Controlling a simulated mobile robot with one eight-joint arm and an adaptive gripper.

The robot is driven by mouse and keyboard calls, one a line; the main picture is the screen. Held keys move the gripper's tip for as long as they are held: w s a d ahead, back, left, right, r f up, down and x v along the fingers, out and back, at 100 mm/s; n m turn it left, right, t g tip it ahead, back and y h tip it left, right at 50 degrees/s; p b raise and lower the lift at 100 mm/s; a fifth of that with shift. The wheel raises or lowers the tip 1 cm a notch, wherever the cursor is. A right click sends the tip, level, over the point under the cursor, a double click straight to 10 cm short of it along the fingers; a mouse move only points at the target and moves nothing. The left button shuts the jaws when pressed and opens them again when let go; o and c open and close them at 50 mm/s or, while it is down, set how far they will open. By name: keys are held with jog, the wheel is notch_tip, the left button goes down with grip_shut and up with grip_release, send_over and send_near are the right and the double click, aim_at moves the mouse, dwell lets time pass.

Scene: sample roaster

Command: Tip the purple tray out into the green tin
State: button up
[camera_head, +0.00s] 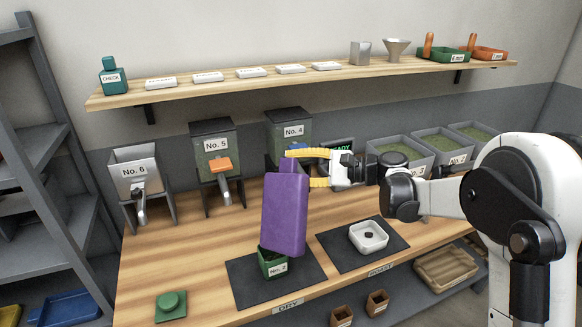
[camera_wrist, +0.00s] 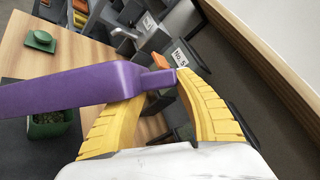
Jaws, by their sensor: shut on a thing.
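My gripper (camera_head: 303,168) has its yellow fingers shut on the narrow handle end of the purple tray (camera_head: 285,212). The wrist view shows the same grip on the purple tray (camera_wrist: 75,93). The tray is steeply tipped, handle end up, its broad end down over the green tin (camera_head: 273,268). I see its underside; its inside is hidden. The tin, labelled No. 2, stands on the dark DRY mat and is partly covered by the tray. In the wrist view the green tin (camera_wrist: 48,127) shows dark green grains inside. I cannot tell whether tray and tin touch.
A white dish (camera_head: 369,236) with a dark piece in it stands on the right mat (camera_head: 340,256). A green block (camera_head: 171,304) lies at the front left. Dispensers No. 6 (camera_head: 136,175), No. 5 (camera_head: 213,145) and No. 4 (camera_head: 290,130) line the back. A shelf (camera_head: 200,91) runs above.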

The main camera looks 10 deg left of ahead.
jog(key=shift+r, duration=0.1)
dwell(0.4)
jog(key=shift+r+p, duration=0.95)
jog(key=shift+r, duration=0.5)
